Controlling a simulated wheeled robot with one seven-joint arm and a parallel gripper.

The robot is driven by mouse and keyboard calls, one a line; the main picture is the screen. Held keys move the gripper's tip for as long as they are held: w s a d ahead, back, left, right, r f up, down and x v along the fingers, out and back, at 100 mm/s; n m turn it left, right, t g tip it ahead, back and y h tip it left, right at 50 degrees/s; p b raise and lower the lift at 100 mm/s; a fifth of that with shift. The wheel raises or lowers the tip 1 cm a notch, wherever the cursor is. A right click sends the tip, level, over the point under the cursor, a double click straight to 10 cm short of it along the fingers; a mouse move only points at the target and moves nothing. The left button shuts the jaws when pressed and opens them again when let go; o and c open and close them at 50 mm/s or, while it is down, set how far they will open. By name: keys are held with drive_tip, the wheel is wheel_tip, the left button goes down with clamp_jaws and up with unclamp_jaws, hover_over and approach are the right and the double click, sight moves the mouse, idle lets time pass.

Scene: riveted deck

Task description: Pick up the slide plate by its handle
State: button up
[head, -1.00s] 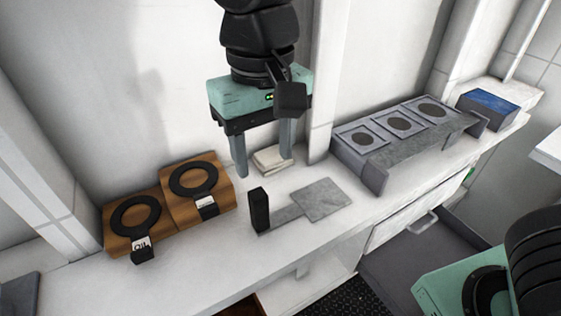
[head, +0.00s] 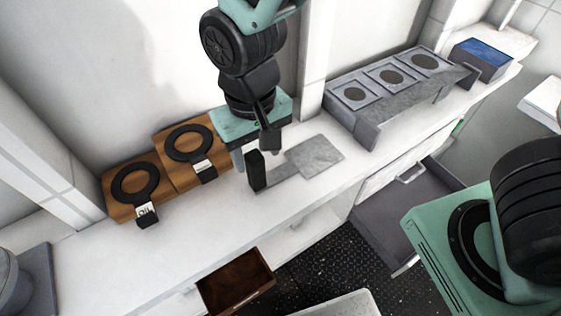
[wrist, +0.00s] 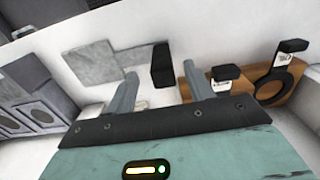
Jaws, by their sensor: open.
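The slide plate (head: 314,155) is a flat grey square lying on the white counter. A narrow grey strip joins it to an upright black block handle (head: 256,171) on its left. In the wrist view the plate (wrist: 91,62) lies at the upper left and its handle (wrist: 162,64) shows between the fingertips, a little past them. My gripper (wrist: 160,76) is open and empty, pointing down.
Two wooden stands (head: 133,188) with black rings and tags are at the left. A grey rack (head: 392,95) with framed dark discs and a blue-topped box (head: 483,50) are at the right. A grey drawer (head: 400,205) is open below. A brown open box (head: 235,283) is at the front.

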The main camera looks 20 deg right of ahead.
sight(255, 165)
drive_tip(key=shift+w+a+f+p, duration=0.15)
drive_tip(key=shift+f+p, duration=0.25)
drive_tip(key=shift+f, duration=0.9)
drive_tip(key=shift+w+a+f+p, duration=0.1)
drive_tip(key=shift+w+f+p, duration=0.25)
drive_tip(key=shift+f, duration=0.9)
drive_tip(key=shift+s, duration=0.1)
clamp_jaws()
